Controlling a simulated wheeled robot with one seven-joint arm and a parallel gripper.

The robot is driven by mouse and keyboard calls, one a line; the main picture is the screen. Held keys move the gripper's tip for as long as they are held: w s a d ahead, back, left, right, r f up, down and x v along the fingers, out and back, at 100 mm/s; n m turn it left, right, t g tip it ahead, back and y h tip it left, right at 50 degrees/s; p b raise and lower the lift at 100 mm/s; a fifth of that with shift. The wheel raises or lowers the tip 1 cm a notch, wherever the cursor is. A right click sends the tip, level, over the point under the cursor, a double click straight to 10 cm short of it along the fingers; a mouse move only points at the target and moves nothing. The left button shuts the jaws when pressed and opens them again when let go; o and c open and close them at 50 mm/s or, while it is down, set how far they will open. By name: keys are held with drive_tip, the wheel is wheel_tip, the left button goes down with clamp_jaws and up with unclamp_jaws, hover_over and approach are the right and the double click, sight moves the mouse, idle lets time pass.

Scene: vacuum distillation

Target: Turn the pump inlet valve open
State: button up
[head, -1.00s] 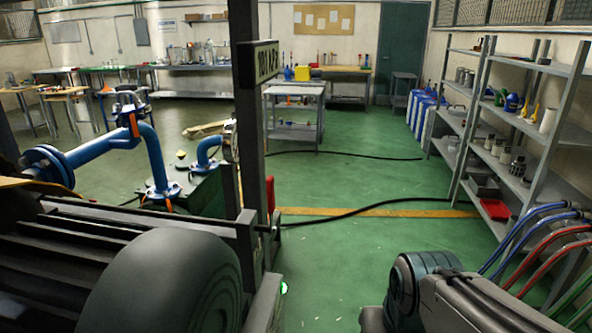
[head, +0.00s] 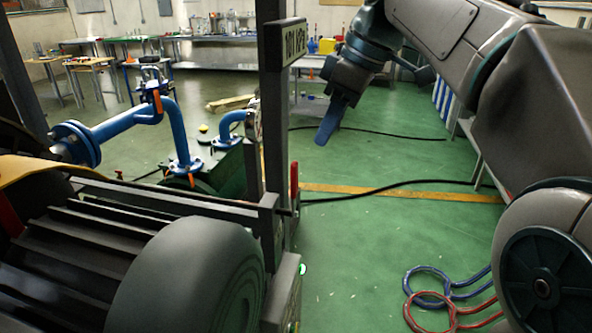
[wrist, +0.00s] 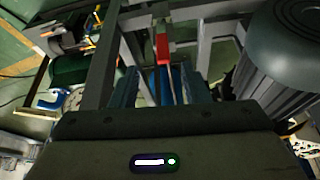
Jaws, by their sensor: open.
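A red lever handle (head: 294,181) stands upright on the dark frame beside the post with the sign. It also shows in the wrist view (wrist: 162,48), between my fingers in the picture but beyond them and untouched. I cannot tell for sure that it is the pump inlet valve. My gripper (head: 328,125) has blue fingers pointing down, to the right of the post. In the wrist view my gripper (wrist: 163,88) is open and empty.
The dark post (head: 273,120) stands between the pipework and my gripper. A large grey cylinder (head: 190,285) and ribbed machinery fill the front left. A black hose (head: 400,187) crosses the green floor.

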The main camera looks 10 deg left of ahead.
sight(297, 170)
drive_tip(key=shift+n, duration=0.6)
drive_tip(key=x, duration=0.4)
drive_tip(key=a+x, duration=0.1)
drive_tip(key=x, duration=0.3)
drive_tip(key=b+x, duration=0.1)
drive_tip(key=x, duration=0.3)
drive_tip(key=shift+a, duration=0.35)
clamp_jaws()
